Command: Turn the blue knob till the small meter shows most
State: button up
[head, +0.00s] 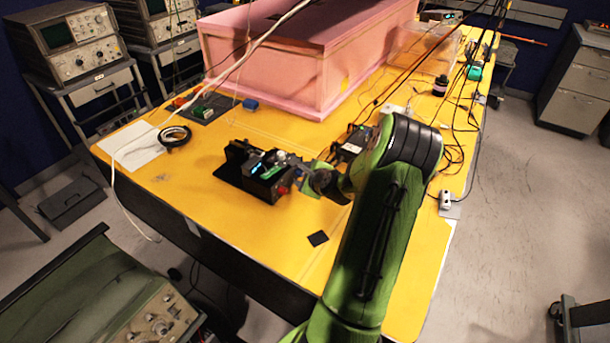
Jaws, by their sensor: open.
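A small black device (240,170) sits on the yellow table, with a small lit blue-white display (256,167), a green part and a red part on it. The display is too small to read, so I cannot tell what the meter shows. No blue knob can be made out; my gripper may hide it. My gripper (291,164) is open at the right side of the device, close to its top. I cannot tell whether its fingers touch the device or are around a knob. My green arm reaches in from the lower right.
A large pink foam enclosure (290,55) stands at the back of the yellow table (215,230). A black cable coil (174,137) and a blue block (250,104) lie at the left. A black square (318,239) lies in front. Cables clutter the right; the front left is clear.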

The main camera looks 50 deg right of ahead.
grip_shut()
jog(key=shift+r+p, duration=0.1)
jog(key=shift+p, duration=0.2)
jog(key=y+p, duration=0.1)
jog(key=p, duration=0.2)
jog(key=shift+r+m, duration=0.3)
jog(key=shift+m, duration=0.1)
jog(key=y+p, duration=0.1)
jog(key=p, duration=0.1)
jog(key=m+y+p, duration=0.1)
jog(key=p, duration=0.1)
jog(key=shift+d+r, duration=0.1)
jog(key=shift+d, duration=0.15)
jog(key=y+p, duration=0.1)
jog(key=m+p, duration=0.1)
jog(key=shift+d+g+y+p, duration=0.25)
jog(key=shift+g+y+p, duration=0.1)
jog(key=shift+g+y, duration=0.05)
jog(key=shift+d+f+m+y+p, duration=0.2)
jog(key=shift+m+y+p, duration=0.4)
jog(key=shift+y, duration=0.3)
